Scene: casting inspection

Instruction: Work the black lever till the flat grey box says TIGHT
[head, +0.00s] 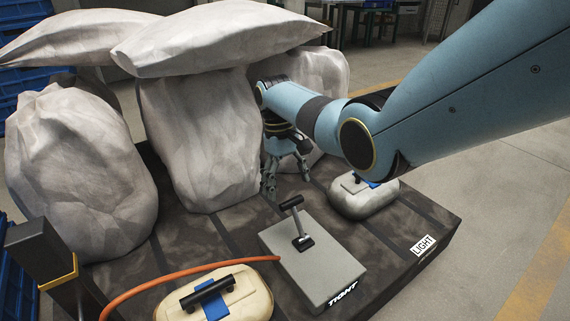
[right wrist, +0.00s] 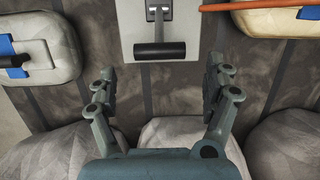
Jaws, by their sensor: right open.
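The flat grey box (head: 300,270) stands on the dark platform; its front label (head: 343,293) reads TIGHT in slanted white letters on black. The black lever (head: 291,202) rises from the box top, its crossbar handle tilted toward the back. In the right wrist view the box (right wrist: 190,35) is at the top, with the lever's handle (right wrist: 160,51) crosswise. My right gripper (head: 287,177) is open and empty behind the lever, fingers pointing down; in its wrist view the fingers (right wrist: 163,72) are spread wider than the handle, without visible contact. My left gripper is not in view.
Large pale sacks (head: 200,140) stand behind the box. Rounded blocks with black handles and blue straps lie at front left (head: 245,300) and right (head: 375,203). An orange hose (head: 165,278) reaches the box's left side. A LIGHT label (head: 423,245) marks the platform edge.

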